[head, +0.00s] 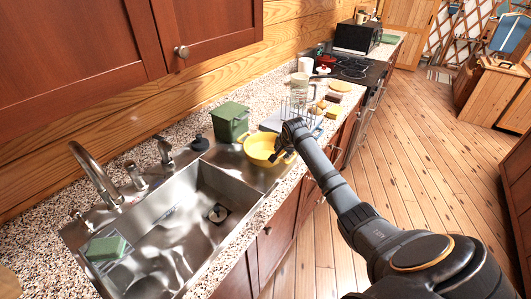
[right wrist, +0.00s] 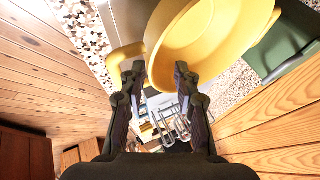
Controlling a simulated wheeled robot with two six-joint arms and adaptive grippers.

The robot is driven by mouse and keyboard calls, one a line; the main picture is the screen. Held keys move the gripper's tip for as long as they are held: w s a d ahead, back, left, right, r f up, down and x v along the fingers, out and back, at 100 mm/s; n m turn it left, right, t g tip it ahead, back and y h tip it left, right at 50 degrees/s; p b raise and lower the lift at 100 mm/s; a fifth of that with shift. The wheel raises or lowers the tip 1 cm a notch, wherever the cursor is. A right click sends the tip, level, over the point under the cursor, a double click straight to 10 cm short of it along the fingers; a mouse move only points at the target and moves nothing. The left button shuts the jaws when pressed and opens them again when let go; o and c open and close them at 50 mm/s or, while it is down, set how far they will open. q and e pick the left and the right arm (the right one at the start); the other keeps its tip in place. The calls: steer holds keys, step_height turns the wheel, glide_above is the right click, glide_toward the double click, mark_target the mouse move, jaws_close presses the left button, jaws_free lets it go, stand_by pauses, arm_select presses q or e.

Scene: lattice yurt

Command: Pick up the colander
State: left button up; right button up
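The yellow colander (head: 260,148) sits on the counter's metal drainboard, just right of the sink. In the right wrist view its round yellow body (right wrist: 205,40) fills the upper middle, and a smaller yellow part shows behind the left finger. My right gripper (head: 284,156) is at the colander's right edge in the head view. In the wrist view the fingers of my right gripper (right wrist: 157,74) are apart, with a clear gap and the colander close by. I cannot tell whether they touch it. My left gripper is not in view.
A green bin (head: 230,121) stands behind the colander. A wire rack (head: 298,110) and a glass jar (head: 300,88) are beyond it. The sink (head: 170,225) lies to the left. A wooden cabinet (head: 200,35) hangs above the counter. The floor at right is clear.

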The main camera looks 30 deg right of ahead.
steer(key=shift+p+x, duration=0.6)
steer(key=shift+x, duration=2.65)
steer(key=shift+s, duration=0.1)
steer(key=shift+c, duration=0.3)
jaws_close()
